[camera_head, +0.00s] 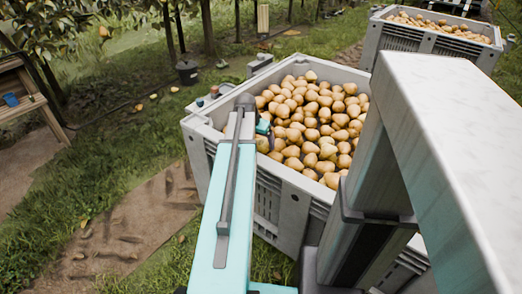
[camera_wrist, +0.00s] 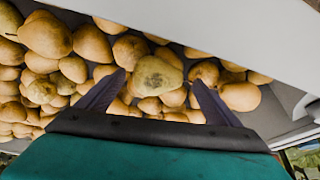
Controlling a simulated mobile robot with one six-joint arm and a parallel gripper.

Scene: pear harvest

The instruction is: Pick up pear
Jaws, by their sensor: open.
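Many brown-yellow pears (camera_head: 310,112) fill a large grey crate (camera_head: 292,205) in the head view. In the wrist view, a paler, yellow-green pear (camera_wrist: 157,76) with dark speckles lies on top of other pears, just beyond and between the fingertips. My gripper (camera_wrist: 158,85) is open, with its two dark fingers spread apart and nothing held between them. In the head view my arm reaches over the crate's left side, and the fingers are hidden there.
The crate's pale wall (camera_wrist: 225,28) crosses the upper right of the wrist view, close to the pears. A second full crate (camera_head: 430,42) stands at the back right. A wooden bench (camera_head: 22,98) and a dark bucket (camera_head: 187,72) stand at left on grass.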

